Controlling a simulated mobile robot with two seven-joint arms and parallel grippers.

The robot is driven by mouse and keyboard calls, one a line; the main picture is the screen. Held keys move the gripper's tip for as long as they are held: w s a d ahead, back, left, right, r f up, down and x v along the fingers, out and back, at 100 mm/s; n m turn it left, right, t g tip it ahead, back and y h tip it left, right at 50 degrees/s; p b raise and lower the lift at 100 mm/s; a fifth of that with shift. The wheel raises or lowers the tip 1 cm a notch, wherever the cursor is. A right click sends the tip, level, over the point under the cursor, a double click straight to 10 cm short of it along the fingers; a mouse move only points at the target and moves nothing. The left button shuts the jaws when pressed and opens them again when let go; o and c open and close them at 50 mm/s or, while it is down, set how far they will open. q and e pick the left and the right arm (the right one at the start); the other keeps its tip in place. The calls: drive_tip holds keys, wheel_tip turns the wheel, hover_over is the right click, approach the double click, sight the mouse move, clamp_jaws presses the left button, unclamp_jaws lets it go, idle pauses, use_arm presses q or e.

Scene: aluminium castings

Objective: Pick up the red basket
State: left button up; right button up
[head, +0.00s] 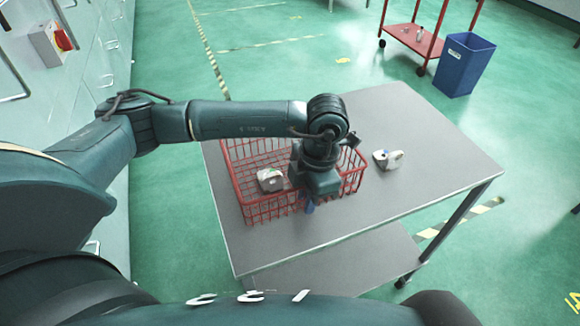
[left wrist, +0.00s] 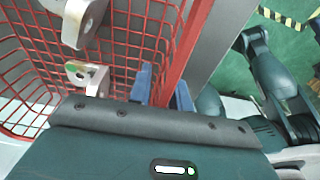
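The red basket (head: 252,212), a wire-mesh one, stands on the grey table. Its near long side faces me, and my left arm covers part of it. My left gripper (head: 309,206) points down at the basket's near rim. In the left wrist view its two blue fingers (left wrist: 165,88) are apart, one on each side of the red rim (left wrist: 190,42), with a small gap showing. Inside the basket lies a casting (head: 270,180); the left wrist view shows two castings there, one nearer (left wrist: 86,76) and one at the top (left wrist: 75,20). My right gripper is not in view.
Another casting (head: 388,159) lies on the table (head: 420,130), right of the basket. The table's right part is clear. A blue bin (head: 463,65) and a red trolley (head: 410,38) stand on the green floor behind. Pale cabinets (head: 105,50) line the left.

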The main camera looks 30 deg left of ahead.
use_arm(q)
clamp_jaws()
drive_tip(key=shift+w+r, duration=0.1)
drive_tip(key=shift+r, duration=0.05)
